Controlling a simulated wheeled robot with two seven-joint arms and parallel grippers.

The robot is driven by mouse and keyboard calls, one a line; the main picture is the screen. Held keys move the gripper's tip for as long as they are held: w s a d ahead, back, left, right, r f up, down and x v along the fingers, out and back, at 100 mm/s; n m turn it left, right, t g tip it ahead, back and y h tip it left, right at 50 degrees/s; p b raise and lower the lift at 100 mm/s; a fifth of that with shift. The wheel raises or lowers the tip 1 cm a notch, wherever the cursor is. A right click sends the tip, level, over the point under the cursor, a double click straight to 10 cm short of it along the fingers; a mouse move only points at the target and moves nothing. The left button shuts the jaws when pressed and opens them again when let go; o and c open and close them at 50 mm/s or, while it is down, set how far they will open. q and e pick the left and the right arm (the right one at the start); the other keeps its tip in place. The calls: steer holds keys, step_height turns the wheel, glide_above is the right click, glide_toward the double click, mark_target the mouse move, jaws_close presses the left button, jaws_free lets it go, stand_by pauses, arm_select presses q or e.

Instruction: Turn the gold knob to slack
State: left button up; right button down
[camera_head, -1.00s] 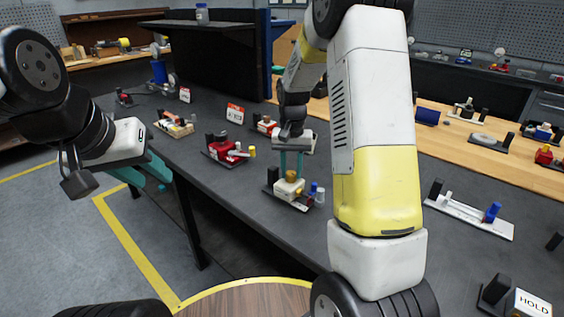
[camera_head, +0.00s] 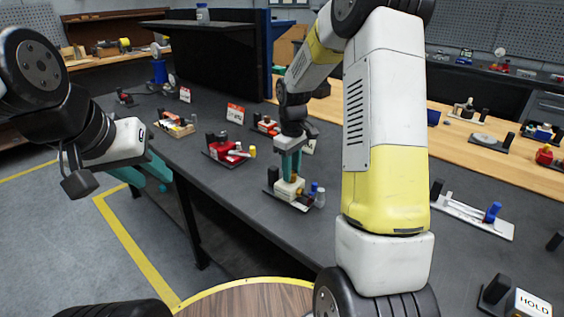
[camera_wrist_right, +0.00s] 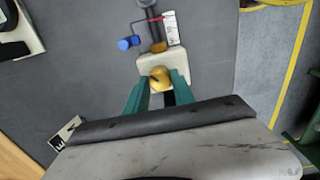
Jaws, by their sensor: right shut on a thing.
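The gold knob (camera_wrist_right: 159,78) sits on a cream valve body (camera_wrist_right: 150,64), seen from above in the right wrist view. In the head view the same valve body (camera_head: 289,188) stands on a plate on the dark table, the knob mostly hidden by my gripper. My right gripper (camera_wrist_right: 160,82) points down with its teal fingers on both sides of the knob, shut on it; it also shows in the head view (camera_head: 290,172). My left gripper (camera_head: 160,178) hangs off the table's left edge, teal fingers away from everything; the gap between them is unclear.
A blue knob (camera_wrist_right: 128,43) and a white tag (camera_wrist_right: 171,28) are beside the valve's stem. A red valve unit (camera_head: 228,149) stands to the left on the dark table (camera_head: 262,225). A white-plated unit with a blue knob (camera_head: 493,211) lies at the right.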

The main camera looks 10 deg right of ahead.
steer(key=n, duration=0.6)
steer(key=shift+n, duration=0.3)
stand_by(0.4)
steer(key=c, duration=1.1)
jaws_free()
steer(key=shift+o, duration=0.2)
step_height(320, 180, up, 8)
steer(key=shift+f, duration=0.25)
steer(key=shift+r, duration=0.1)
